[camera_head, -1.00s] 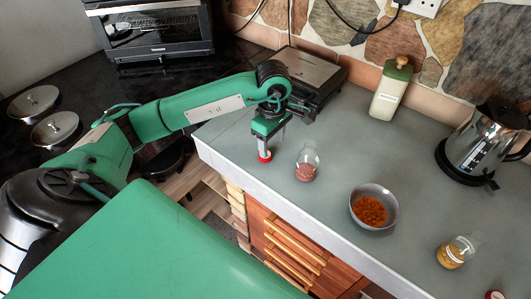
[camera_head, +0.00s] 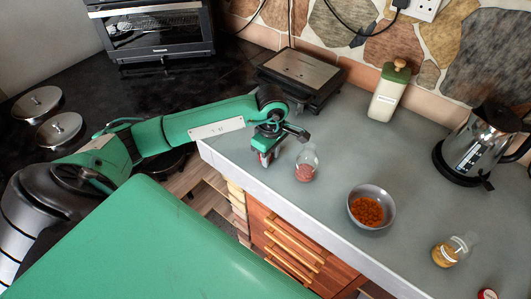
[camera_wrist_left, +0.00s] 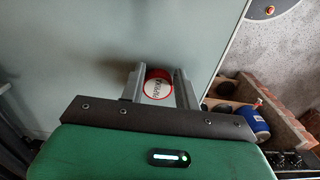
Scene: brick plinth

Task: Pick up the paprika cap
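The paprika cap (camera_wrist_left: 157,88), red with a white round label lettered "PAPRIKA", shows between the two fingers of my left gripper (camera_wrist_left: 160,84) in the left wrist view. The fingers lie close on either side of it; I cannot tell whether they touch it. In the head view my left gripper (camera_head: 266,158) points down at the counter's left corner, and its fingers mostly hide the cap. A glass jar with reddish contents (camera_head: 306,167) stands just right of this gripper. My right gripper is not in view.
The grey counter (camera_head: 330,205) carries a bowl of orange pieces (camera_head: 371,207), a jar with yellow contents (camera_head: 450,251), another red cap (camera_head: 487,294), a kettle (camera_head: 475,145), a green-topped container (camera_head: 389,92) and a dark appliance (camera_head: 300,72). The counter's front edge is close to my left gripper.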

